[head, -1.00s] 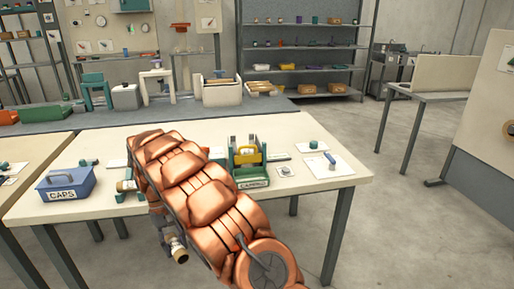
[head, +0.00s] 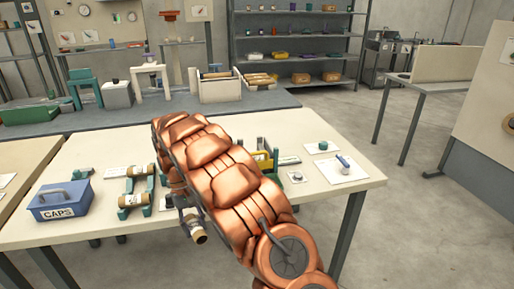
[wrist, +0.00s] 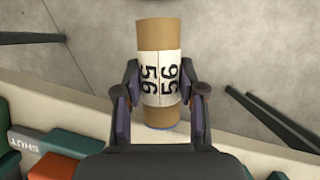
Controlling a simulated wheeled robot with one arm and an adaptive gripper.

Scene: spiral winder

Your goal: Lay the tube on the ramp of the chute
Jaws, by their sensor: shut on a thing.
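My gripper (wrist: 158,98) is shut on a brown cardboard tube (wrist: 158,35) with a white label reading 56 and 95. In the wrist view the tube stands out past the fingers, with a table edge and floor behind it. In the head view my gripper (head: 186,212) hangs under the copper arm near the table's front edge, the tube's end (head: 200,238) just showing. A cream box (head: 218,90) on the rear bench has a sloping part (head: 258,79) with brown pieces on it; I cannot tell whether this is the chute.

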